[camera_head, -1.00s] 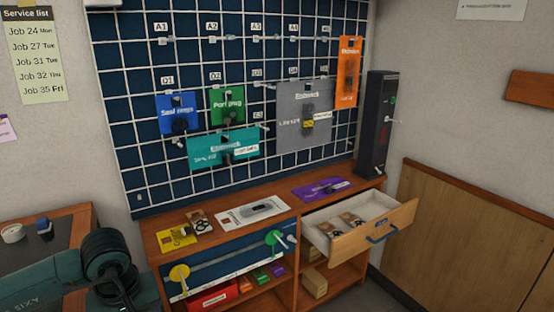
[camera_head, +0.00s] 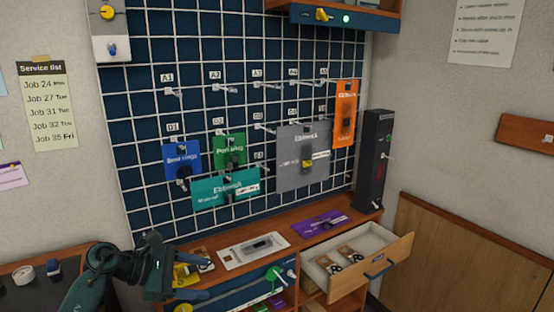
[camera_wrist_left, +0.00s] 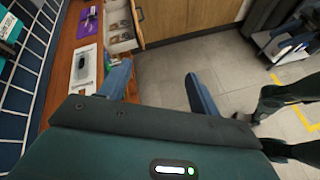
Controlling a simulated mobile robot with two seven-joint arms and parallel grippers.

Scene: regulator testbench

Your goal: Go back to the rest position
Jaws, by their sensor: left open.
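My left gripper (camera_head: 186,280) is at the lower left of the head view, in front of the left end of the wooden bench. It partly hides a yellow card (camera_head: 181,273) there. In the left wrist view the two fingers of my left gripper (camera_wrist_left: 158,69) stand wide apart with nothing between them, above the floor beside the bench.
The wire grid panel (camera_head: 140,110) with hanging packets stands behind the bench. An open drawer (camera_head: 375,268) juts out at the bench's right. A white card (camera_head: 240,254) and a purple card (camera_head: 322,222) lie on the bench top. Grey floor (camera_wrist_left: 160,75) is clear beside it.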

